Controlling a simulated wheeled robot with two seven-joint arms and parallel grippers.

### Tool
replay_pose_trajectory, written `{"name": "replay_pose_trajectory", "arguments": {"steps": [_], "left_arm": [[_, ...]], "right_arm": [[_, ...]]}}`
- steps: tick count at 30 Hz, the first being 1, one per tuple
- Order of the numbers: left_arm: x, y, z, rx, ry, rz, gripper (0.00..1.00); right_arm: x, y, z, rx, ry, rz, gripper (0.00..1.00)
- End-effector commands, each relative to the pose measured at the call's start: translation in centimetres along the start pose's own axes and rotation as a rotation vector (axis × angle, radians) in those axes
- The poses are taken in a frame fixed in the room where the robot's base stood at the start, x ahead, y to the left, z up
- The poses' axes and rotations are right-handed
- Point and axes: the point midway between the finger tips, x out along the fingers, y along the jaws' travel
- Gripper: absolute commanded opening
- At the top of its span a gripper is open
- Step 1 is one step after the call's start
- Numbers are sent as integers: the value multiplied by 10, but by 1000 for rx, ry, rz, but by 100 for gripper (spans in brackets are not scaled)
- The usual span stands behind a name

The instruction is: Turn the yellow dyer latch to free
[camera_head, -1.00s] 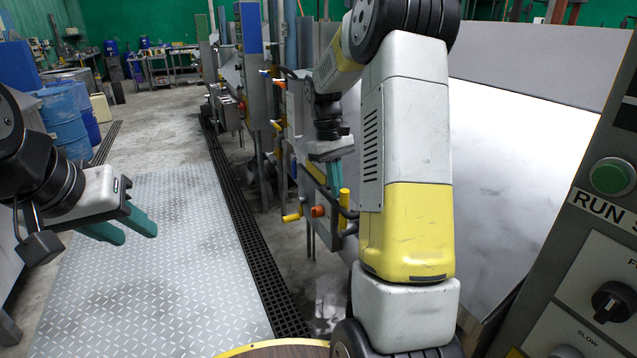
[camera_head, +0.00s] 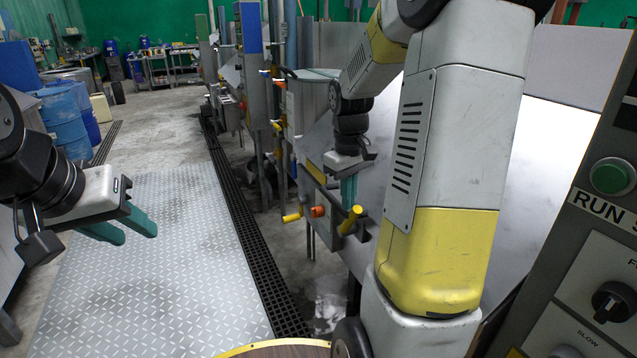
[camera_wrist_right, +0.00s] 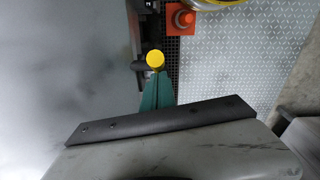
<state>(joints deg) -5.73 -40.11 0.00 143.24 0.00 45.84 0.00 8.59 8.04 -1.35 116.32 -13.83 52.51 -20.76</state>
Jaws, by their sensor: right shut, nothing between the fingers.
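The yellow latch handle (camera_head: 350,220) is on the dyer's side, leaning to the right at its top. In the right wrist view its round yellow end (camera_wrist_right: 155,59) lies just beyond my fingertips. My right gripper (camera_head: 349,202) points down with its green fingers closed together, beside the top of the handle; whether they touch it I cannot tell. The fingers also show in the wrist view (camera_wrist_right: 158,84). My left gripper (camera_head: 139,236) is open and empty over the floor plate at the left.
An orange knob (camera_head: 317,211) and another yellow handle (camera_head: 292,217) sit left of the latch. The RUN control panel (camera_head: 590,235) stands close at the right. Blue drums (camera_head: 65,125) stand far left.

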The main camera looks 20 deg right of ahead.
Motion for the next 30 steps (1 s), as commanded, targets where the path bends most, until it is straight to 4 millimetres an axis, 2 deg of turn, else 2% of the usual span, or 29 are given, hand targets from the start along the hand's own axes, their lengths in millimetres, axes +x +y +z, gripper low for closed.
{"name": "replay_pose_trajectory", "arguments": {"steps": [21, 25, 30], "left_arm": [[0, 0, 0, 0, 0, 0, 36], [0, 0, 0, 0, 0, 0, 36], [0, 0, 0, 0, 0, 0, 36]], "right_arm": [[0, -1, 6, 0, 0, 0, 0], [-12, -1, 6, 0, 3, 2, 0], [-42, -1, 6, 0, 4, 2, 0]]}}
